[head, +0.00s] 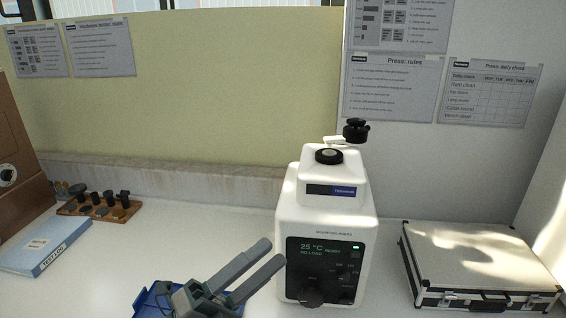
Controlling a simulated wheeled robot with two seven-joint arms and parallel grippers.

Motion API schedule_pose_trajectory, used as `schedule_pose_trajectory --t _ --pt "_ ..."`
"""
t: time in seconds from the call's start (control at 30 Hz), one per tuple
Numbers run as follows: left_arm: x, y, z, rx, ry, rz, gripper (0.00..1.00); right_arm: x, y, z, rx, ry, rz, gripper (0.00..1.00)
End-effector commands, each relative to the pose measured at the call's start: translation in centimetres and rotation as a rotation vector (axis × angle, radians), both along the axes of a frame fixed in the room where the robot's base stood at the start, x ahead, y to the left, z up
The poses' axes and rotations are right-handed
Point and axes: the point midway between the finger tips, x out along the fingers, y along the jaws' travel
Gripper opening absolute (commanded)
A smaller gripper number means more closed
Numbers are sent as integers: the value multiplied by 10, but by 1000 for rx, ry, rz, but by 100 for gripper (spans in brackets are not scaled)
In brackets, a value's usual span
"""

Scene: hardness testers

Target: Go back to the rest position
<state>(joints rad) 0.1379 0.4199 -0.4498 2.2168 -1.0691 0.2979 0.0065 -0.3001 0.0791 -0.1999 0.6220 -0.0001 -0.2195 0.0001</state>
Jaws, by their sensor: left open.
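My left gripper (262,262) is in the lower middle of the head view, its two grey fingers apart and pointing up and right. I see nothing between the fingers. The fingertips are in front of the left side of a white mounting press (296,215); I cannot tell whether they touch it. The press has a lit display and a black knob on its front, and a black round cap on top. My right gripper does not show.
A blue tray (150,300) lies partly hidden under my left gripper. A silver case (480,258) lies at the right. A blue binder (45,247) and a wooden rack (98,208) with several black pieces are at the left. White bench is clear between rack and press.

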Motion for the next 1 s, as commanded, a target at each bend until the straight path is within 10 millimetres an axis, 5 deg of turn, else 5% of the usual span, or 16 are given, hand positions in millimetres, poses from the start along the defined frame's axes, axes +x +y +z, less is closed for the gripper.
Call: schedule_pose_trajectory --t 0.23,0.47,0.67,0.8,1.0 --pt "40 86 -32 -382 405 292 48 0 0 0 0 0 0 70" --pt "41 161 -128 -645 843 569 48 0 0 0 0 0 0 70" --pt "-8 199 -236 -792 1257 800 48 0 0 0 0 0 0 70" --pt "-64 208 -301 -841 1539 941 48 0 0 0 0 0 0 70" --pt "-135 205 -353 -852 1824 1070 48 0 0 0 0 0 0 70"
